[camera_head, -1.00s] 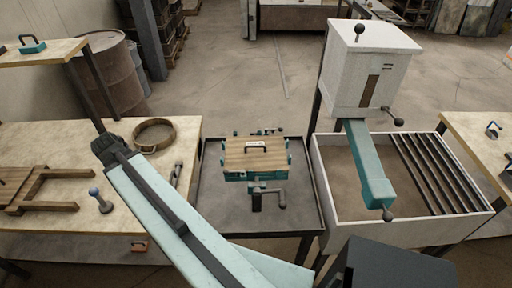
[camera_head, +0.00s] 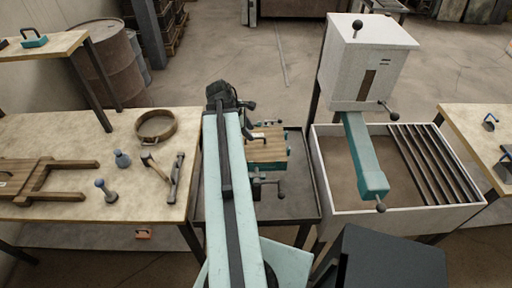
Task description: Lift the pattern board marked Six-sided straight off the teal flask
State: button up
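The teal flask (camera_head: 264,166) stands on the dark tray table in the middle. The wooden pattern board (camera_head: 268,148) lies on top of it. The left part of both is hidden behind my arm. A dark handle shows on the board, but I cannot read any marking. My gripper (camera_head: 224,92) is at the far end of my pale blue arm, beyond and to the left of the board and apart from it in the picture. Its fingers are too dark and small to tell open from shut.
A white hopper (camera_head: 368,62) with a teal chute (camera_head: 364,155) stands over a sand bin on the right. The left bench (camera_head: 150,205) holds a sieve (camera_head: 156,125), a hammer and wooden frames.

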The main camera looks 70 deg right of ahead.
aim_at(254, 135)
jog(key=b+x, duration=0.5)
jog(key=shift+d+f, duration=0.15)
jog(key=shift+d, duration=0.05)
jog(key=shift+r, duration=0.2)
jog(key=shift+p, duration=0.3)
grip_shut()
notch_tip(254, 135, up, 10)
jog(key=p, duration=1)
